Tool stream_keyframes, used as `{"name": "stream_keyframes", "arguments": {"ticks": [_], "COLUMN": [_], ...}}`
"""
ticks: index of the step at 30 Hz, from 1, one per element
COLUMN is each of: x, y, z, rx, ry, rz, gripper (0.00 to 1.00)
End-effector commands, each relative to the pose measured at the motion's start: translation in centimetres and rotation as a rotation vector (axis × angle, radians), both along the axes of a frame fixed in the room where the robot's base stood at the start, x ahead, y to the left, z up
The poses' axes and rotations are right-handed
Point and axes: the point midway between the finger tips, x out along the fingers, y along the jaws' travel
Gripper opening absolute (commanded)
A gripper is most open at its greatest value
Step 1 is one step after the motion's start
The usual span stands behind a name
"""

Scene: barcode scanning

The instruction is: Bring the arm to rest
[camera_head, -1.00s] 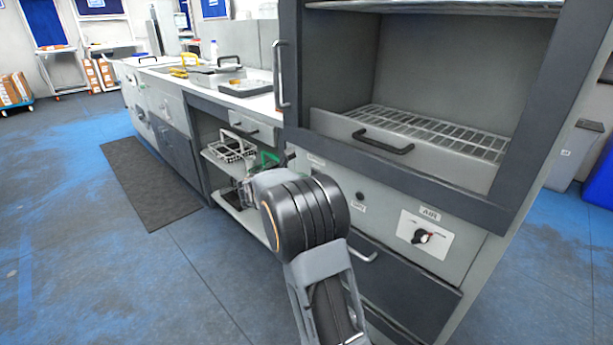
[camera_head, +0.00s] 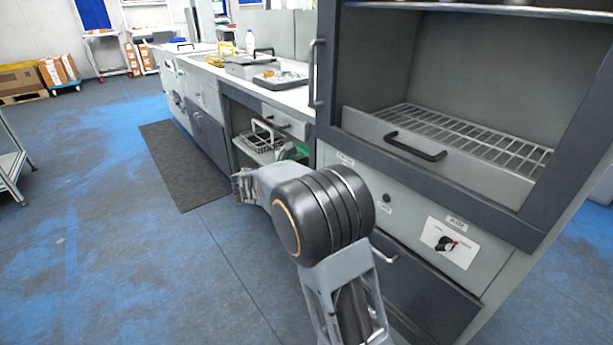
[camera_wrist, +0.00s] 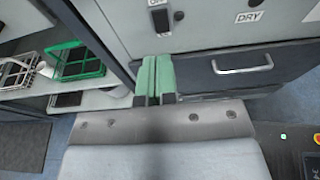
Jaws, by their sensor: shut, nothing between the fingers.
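My gripper shows in the wrist view (camera_wrist: 155,82) with its two green fingers side by side and shut, nothing between them. A grey cabinet front with a drawer (camera_wrist: 240,68) lies beyond the fingertips. In the head view my arm (camera_head: 325,215) is bent in front of the cabinet. The part of it toward the gripper (camera_head: 243,186) points left, near the open shelf under the counter. The fingers themselves cannot be made out there.
A tall cabinet with a wire rack (camera_head: 460,135) and black handle stands at right. A white basket (camera_head: 262,142) sits on the under-counter shelf; the wrist view also shows a green basket (camera_wrist: 78,62). A dark mat (camera_head: 185,165) lies on the floor.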

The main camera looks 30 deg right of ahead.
Motion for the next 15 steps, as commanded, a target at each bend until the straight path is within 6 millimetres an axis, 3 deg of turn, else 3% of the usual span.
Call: {"name": "stream_keyframes", "arguments": {"ticks": [11,15], "x": [-0.2,-2.0], "y": [-0.1,0.1], "z": [0.3,2.9], "rx": [0.007,0.103], "ry": [-0.006,-0.081], "rz": [-0.004,-0.048], "gripper": [0.0,0.0]}}
